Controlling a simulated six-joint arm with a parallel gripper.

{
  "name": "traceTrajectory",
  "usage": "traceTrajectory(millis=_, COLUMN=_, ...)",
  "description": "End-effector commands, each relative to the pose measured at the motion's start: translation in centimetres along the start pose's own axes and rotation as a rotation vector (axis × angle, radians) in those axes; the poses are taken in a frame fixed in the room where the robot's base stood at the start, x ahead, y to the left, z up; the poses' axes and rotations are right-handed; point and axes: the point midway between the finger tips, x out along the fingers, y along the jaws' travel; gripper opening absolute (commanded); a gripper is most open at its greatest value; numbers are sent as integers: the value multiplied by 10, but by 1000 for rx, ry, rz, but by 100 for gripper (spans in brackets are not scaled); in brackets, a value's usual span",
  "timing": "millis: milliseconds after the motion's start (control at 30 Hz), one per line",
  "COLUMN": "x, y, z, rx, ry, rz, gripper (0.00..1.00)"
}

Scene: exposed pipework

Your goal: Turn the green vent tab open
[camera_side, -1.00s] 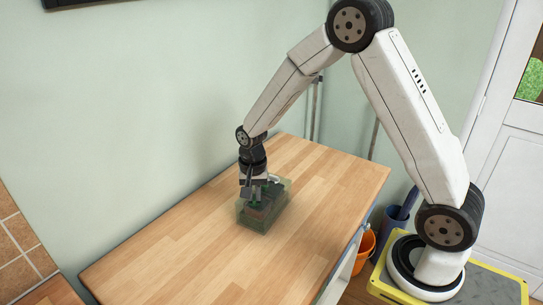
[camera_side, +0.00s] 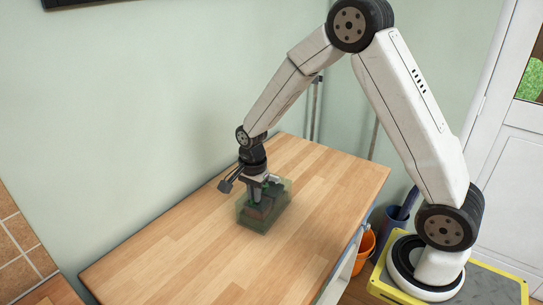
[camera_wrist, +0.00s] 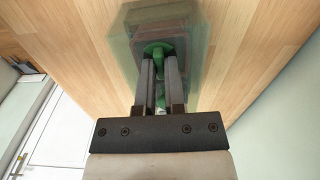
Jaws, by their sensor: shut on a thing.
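A translucent green box (camera_side: 278,214) with a darker block inside sits on the wooden bench; its body also shows in the wrist view (camera_wrist: 126,45). The green vent tab (camera_wrist: 158,62) stands up from the box, between my gripper's two fingers. My gripper (camera_wrist: 159,70) points down over the box and is shut on the green tab. In the side view my gripper (camera_side: 255,193) is at the top of the box, where the tab is mostly hidden by the fingers. How far the tab is turned is hard to tell.
The bench top (camera_side: 185,245) is bare around the box. The pale green wall (camera_side: 140,120) rises behind the bench. An orange bucket (camera_side: 364,248) and a blue bin (camera_side: 392,222) stand on the floor between the bench and my base.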

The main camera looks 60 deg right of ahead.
Motion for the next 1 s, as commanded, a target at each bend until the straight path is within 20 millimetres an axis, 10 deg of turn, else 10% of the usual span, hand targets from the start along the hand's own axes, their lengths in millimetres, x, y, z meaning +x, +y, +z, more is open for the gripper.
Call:
traceTrajectory(millis=267, x=0, y=0, z=0, rx=-1, ry=0, rz=0, gripper=0)
traceTrajectory(millis=300, x=0, y=0, z=0, rx=-1, ry=0, rz=0, gripper=25)
traceTrajectory(millis=400, x=0, y=0, z=0, rx=-1, ry=0, rz=0, gripper=49)
traceTrajectory(millis=1000, x=-17, y=-1, z=0, rx=-1, ry=1, rz=-3, gripper=49)
